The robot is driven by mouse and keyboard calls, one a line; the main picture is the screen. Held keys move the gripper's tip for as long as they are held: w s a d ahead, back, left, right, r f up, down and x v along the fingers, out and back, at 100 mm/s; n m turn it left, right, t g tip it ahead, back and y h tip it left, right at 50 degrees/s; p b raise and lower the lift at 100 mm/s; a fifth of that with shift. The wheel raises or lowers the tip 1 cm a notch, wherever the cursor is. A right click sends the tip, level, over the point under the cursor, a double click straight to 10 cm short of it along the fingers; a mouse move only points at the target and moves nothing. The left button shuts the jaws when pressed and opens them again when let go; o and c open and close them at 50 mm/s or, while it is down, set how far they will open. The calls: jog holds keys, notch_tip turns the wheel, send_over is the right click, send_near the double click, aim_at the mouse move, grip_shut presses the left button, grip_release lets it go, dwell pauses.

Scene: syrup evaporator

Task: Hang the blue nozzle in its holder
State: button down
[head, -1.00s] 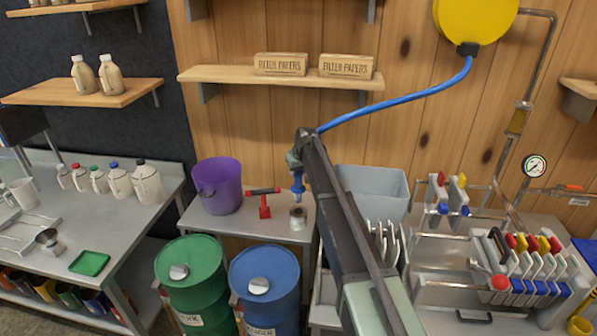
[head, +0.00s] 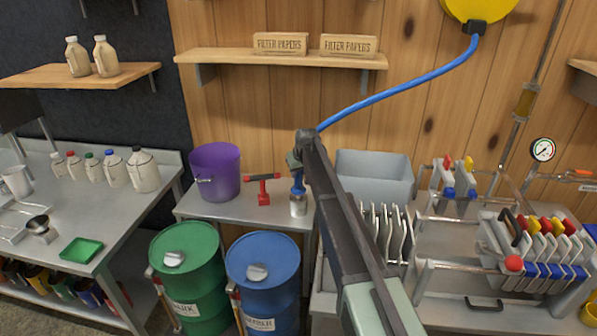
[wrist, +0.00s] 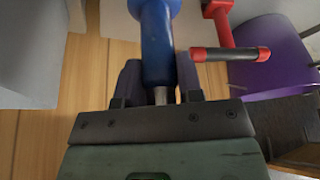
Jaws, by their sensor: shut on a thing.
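My gripper (wrist: 160,85) is shut on the blue nozzle (wrist: 156,45), with a dark finger on each side of it. In the head view the nozzle (head: 298,184) hangs roughly upright below my wrist, and the blue hose runs from my wrist up to a yellow reel (head: 478,8). The holder looks to be the short grey cup (head: 298,206) on the small table. The nozzle's lower end overlaps the cup's top; I cannot tell whether it is inside or just above. My arm hides most of the gripper in the head view.
A grey tub (head: 375,175) is close on the right. Green (head: 184,285) and blue (head: 263,280) drums stand in front.

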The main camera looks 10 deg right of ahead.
aim_at(298, 177)
jog(key=shift+r, duration=0.1)
notch_tip(298, 177, down, 3)
jog(key=b, duration=0.3)
jog(key=shift+c, duration=0.2)
grip_release()
dwell(0.6)
jog(key=p+v, duration=0.7)
jog(key=v, duration=0.1)
jog(key=shift+p, duration=0.3)
dwell(0.4)
